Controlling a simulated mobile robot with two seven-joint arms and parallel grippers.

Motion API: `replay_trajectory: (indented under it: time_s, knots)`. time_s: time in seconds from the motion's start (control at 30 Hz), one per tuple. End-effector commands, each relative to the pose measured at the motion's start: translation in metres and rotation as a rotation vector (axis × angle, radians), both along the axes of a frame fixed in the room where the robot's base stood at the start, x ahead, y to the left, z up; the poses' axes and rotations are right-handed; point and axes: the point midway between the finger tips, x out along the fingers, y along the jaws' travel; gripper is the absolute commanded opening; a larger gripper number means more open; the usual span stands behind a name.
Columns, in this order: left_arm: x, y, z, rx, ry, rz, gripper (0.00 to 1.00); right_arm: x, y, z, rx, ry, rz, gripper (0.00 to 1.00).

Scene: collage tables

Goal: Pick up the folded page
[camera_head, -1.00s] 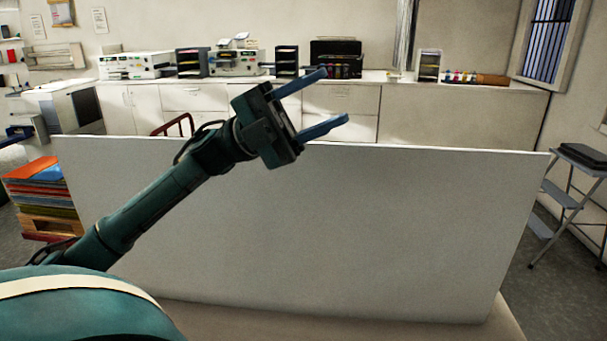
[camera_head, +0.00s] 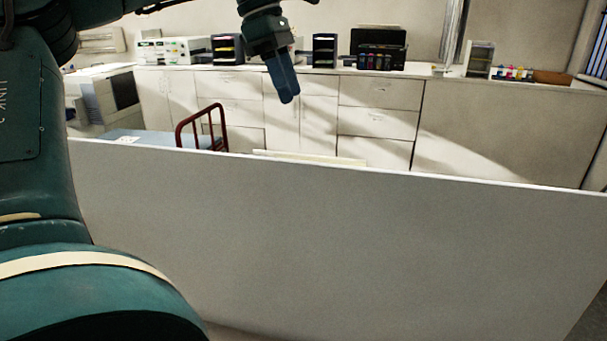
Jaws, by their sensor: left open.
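I cannot make out a folded page for certain. My left gripper (camera_head: 287,93) is raised at the upper middle and points down, above and behind the top edge of a large upright pale board (camera_head: 340,245). It is open, with nothing seen in it; its fingers overlap from this side. A small white piece with marks (camera_head: 128,140) lies on a blue-grey surface (camera_head: 158,138) behind the board at left. A cream strip (camera_head: 310,158) shows just over the board's edge. The board hides what lies behind it. My right gripper is not in view.
White cabinets (camera_head: 380,120) line the back wall and carry a black printer (camera_head: 378,50), a pale machine (camera_head: 172,50) and dark trays (camera_head: 325,50). My left arm covers the left side.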

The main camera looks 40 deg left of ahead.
Motion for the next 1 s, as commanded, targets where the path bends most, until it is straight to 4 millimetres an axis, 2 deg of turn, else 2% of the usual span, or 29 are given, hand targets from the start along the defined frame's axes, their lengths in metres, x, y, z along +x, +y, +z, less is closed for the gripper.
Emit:
replay_trajectory:
  time_s: [0.03, 0.17, 0.5, 0.77, 1.0]
  knots:
    - [0.001, 0.0, 0.003, 0.038, 0.011, -0.021, 0.46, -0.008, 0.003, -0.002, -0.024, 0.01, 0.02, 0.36]
    - [0.002, -0.001, -0.004, 0.072, 0.024, -0.05, 0.46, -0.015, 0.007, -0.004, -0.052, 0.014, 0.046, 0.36]
    - [0.009, -0.015, -0.061, 0.069, 0.023, -0.052, 0.46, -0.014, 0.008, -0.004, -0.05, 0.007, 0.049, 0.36]
    - [0.011, -0.02, -0.079, 0.07, 0.022, -0.05, 0.46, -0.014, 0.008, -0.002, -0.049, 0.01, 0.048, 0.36]
    - [0.015, -0.029, -0.113, 0.068, 0.022, -0.049, 0.46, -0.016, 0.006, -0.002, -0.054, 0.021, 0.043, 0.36]
